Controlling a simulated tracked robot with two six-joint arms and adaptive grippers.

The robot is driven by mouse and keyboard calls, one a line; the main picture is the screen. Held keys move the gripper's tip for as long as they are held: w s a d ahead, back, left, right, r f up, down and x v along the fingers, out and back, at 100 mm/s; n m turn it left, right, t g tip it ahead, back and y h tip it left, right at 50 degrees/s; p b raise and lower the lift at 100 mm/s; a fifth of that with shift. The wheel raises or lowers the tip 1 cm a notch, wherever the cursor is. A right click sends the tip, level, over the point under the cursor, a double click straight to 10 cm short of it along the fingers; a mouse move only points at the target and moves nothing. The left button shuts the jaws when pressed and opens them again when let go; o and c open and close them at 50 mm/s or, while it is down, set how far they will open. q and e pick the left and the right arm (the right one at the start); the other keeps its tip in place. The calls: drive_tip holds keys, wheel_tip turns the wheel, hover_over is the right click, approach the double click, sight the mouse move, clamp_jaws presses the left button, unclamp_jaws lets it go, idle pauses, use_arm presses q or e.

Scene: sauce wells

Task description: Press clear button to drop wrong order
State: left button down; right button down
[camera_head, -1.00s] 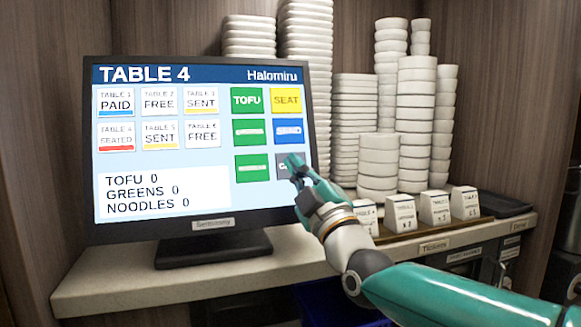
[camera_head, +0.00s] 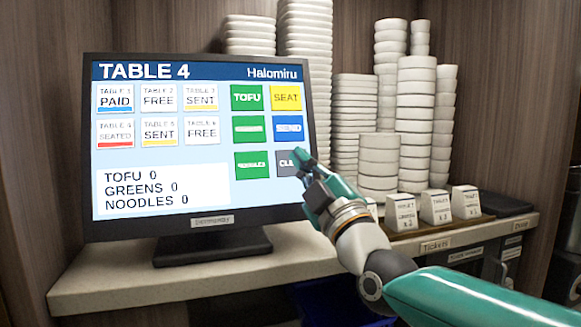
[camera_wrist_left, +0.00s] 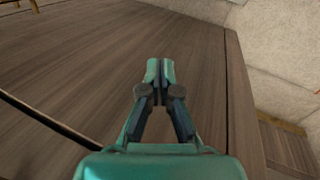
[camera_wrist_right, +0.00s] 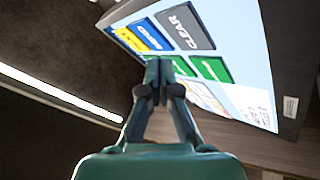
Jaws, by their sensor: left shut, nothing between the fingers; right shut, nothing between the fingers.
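The order screen (camera_head: 200,145) stands on the counter and reads TABLE 4, with TOFU 0, GREENS 0 and NOODLES 0. Its grey clear button (camera_head: 286,163) is at the lower right of the button block, partly covered by my right fingers. My right gripper (camera_head: 302,160) is shut and empty, its tips in front of the button's right edge; I cannot tell whether they touch the screen. In the right wrist view the grey CLEAR button (camera_wrist_right: 184,27) shows beyond and above the fingertips (camera_wrist_right: 159,62). My left gripper (camera_wrist_left: 160,72) is shut and empty, over a wood-grained surface, away from the screen.
Stacks of white bowls and plates (camera_head: 378,165) stand right of the screen. Several small ticket blocks (camera_head: 435,207) sit in a row at the counter's right part. The counter's front left (camera_head: 110,275) is clear.

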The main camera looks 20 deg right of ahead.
drive_tip(key=s, duration=0.1)
drive_tip(key=s+r, duration=0.1)
drive_tip(key=s, duration=0.1)
drive_tip(key=shift+f, duration=0.1)
idle(0.7)
